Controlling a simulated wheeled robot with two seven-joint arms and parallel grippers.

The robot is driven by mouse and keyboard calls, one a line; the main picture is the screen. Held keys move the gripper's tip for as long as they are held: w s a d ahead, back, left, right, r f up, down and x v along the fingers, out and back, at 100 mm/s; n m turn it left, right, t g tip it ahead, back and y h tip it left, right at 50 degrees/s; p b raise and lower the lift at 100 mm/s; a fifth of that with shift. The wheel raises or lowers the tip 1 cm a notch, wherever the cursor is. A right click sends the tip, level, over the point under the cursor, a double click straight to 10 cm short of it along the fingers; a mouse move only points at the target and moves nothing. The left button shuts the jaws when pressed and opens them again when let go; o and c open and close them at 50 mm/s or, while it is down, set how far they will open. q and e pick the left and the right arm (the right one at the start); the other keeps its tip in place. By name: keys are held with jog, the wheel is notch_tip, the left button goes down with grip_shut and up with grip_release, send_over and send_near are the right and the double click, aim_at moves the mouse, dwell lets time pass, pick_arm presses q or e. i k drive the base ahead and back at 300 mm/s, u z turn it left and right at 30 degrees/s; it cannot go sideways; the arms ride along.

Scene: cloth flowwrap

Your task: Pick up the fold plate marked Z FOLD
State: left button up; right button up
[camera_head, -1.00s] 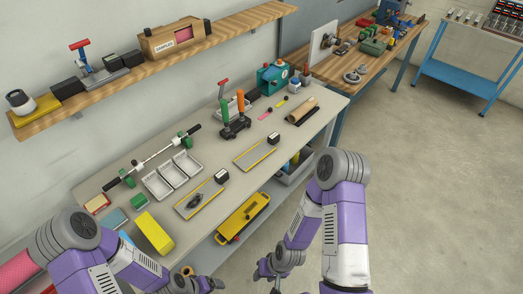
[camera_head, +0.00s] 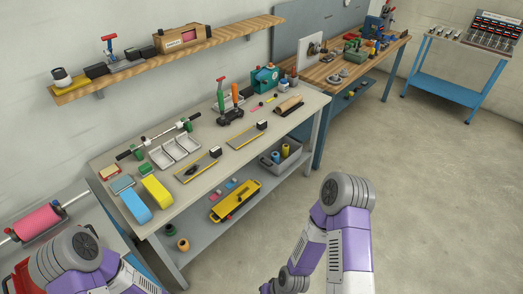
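Two flat grey plates with yellow edging and a black block at one end lie on the bench top (camera_head: 218,178). One plate (camera_head: 197,167) is nearer, in the middle of the bench. The other plate (camera_head: 246,136) lies farther back to the right. Their markings are too small to read, so I cannot tell which says Z FOLD. My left arm is at the bottom left and its gripper is out of the frame. My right arm is at the bottom centre; only a sliver of its gripper (camera_head: 266,288) shows at the bottom edge. Both arms are apart from the plates.
White trays (camera_head: 175,150), a yellow block (camera_head: 155,192) and a blue block (camera_head: 135,206) lie left on the bench. A stand with green and orange handles (camera_head: 230,116) is behind. Right floor is clear.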

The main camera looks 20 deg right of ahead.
aim_at(244, 137)
jog(key=z, duration=1.55)
jog(key=i, duration=1.4)
jog(key=u, duration=0.05)
